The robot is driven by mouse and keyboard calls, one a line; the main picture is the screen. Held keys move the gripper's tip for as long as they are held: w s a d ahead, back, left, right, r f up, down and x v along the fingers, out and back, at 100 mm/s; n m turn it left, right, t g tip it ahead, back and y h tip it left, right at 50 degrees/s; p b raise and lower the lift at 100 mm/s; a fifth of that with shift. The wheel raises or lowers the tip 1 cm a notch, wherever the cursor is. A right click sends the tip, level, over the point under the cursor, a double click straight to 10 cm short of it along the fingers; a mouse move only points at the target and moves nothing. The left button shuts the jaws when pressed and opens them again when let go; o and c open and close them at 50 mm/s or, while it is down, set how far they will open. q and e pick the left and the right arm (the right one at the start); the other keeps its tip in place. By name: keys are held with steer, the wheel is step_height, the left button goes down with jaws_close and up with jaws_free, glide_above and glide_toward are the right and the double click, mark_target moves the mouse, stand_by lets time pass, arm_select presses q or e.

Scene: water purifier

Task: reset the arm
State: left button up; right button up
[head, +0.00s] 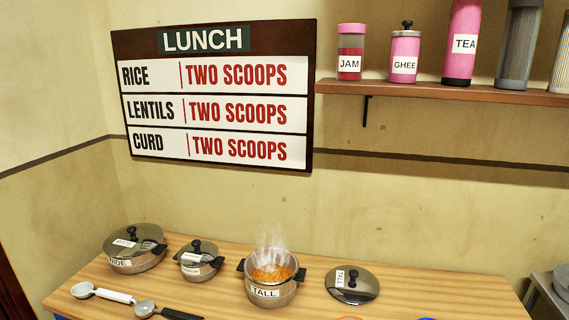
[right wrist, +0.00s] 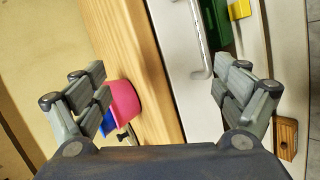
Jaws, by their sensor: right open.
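My right gripper (right wrist: 165,85) shows only in the right wrist view. Its two fingers are spread wide apart with nothing held between them. Neither of my arms shows in the head view, and my left gripper is in neither view. Below the right gripper, the wooden counter edge (right wrist: 138,50) and a white drawer front with a handle (right wrist: 200,45) run through the view. A pink rounded thing (right wrist: 124,100) sits near the left finger, partly hidden by it.
An uncovered steaming pot labelled TALL (head: 264,293) stands on the counter, with its lid (head: 352,287) to the right. Two lidded pots (head: 134,248) and two ladles (head: 100,293) are at left. A shelf (head: 430,91) holds jars. A green thing (right wrist: 214,25) is beyond the handle.

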steer(key=s+a+f+m+g+y, duration=0.6)
steer(key=s+a+f+m, duration=0.25)
steer(key=a, duration=0.35)
step_height(320, 180, down, 25)
steer(key=s+g, duration=0.1)
steer(key=s, duration=0.2)
steer(key=s+d+f+g, duration=0.1)
steer(key=s+d+f, duration=0.2)
steer(key=s+f, duration=1.2)
steer(key=shift+s+g, duration=0.3)
steer(key=shift+s, duration=0.35)
